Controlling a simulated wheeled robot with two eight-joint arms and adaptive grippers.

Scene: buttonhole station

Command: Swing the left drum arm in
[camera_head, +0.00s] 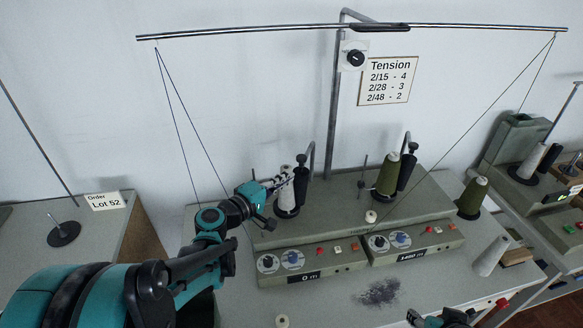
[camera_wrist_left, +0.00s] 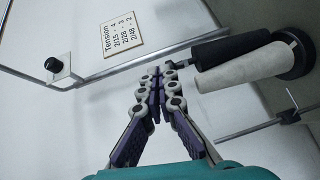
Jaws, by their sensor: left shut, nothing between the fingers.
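My left gripper (camera_head: 280,182) is shut and empty in the head view, its fingertips close to the white cone (camera_head: 286,196) on the left winding unit (camera_head: 310,259). The left drum arm seems to be the black roller (camera_head: 301,182) just right of that cone. In the left wrist view, the shut fingers (camera_wrist_left: 162,80) point toward the roller's knobbed end, with the black roller (camera_wrist_left: 232,48) and white cone (camera_wrist_left: 245,69) lying side by side. Whether fingertips and roller touch is unclear. My right gripper (camera_head: 440,318) is partly cut off at the bottom edge.
The right unit (camera_head: 414,244) carries an olive cone (camera_head: 388,175) and a black roller (camera_head: 407,172). A loose olive cone (camera_head: 472,197) and a grey cone (camera_head: 490,256) stand at the right. A tension sign (camera_head: 388,80) hangs behind. Dark lint (camera_head: 378,292) lies in front.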

